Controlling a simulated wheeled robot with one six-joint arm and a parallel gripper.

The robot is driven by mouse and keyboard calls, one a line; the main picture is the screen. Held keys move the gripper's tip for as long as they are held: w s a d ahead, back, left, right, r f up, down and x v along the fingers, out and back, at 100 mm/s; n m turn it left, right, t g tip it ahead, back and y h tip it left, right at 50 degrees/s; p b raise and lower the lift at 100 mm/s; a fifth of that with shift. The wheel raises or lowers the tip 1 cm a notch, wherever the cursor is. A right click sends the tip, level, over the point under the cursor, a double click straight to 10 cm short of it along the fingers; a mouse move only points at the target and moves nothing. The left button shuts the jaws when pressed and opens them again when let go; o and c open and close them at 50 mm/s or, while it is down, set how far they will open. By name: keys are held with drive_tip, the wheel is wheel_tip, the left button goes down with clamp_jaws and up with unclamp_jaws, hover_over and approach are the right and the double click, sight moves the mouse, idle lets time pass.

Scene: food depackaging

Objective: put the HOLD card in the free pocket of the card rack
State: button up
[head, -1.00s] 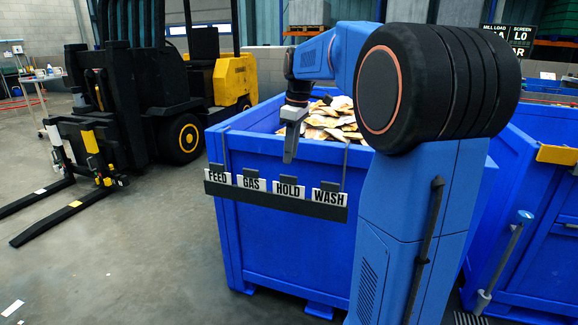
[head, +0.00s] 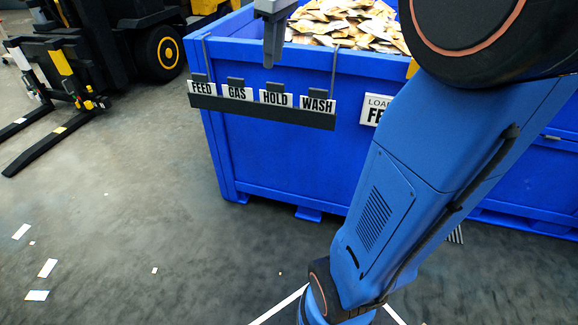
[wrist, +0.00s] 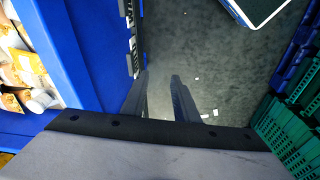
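The HOLD card (head: 275,99), white with black letters, stands upright in the dark card rack (head: 262,116), between the GAS card (head: 238,93) and the WASH card (head: 317,105). The FEED card (head: 202,88) is at the left end. I make out no empty pocket. The rack hangs on the blue bin's front; the wrist view shows it steeply from above (wrist: 131,40). My gripper (head: 269,66) points down just above the HOLD card, apart from it in the picture. In the wrist view its two fingers (wrist: 159,76) stand apart with only floor showing between them.
The blue bin (head: 285,160) holds many food packets (head: 345,22). A forklift (head: 120,40) stands at left. Green crates (wrist: 285,125) line the wrist view's right side. Open floor lies in front, with scattered white scraps.

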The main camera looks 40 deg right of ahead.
drive_tip(key=s+a+f+m+t, duration=0.1)
drive_tip(key=s+a+f+m, duration=0.2)
drive_tip(key=s+f, duration=0.6)
drive_tip(key=s+a+f+m+t, duration=0.2)
drive_tip(key=s+a+f, duration=0.6)
drive_tip(key=s, duration=0.6)
drive_tip(key=shift+f+m, duration=0.4)
drive_tip(key=shift+f, duration=0.35)
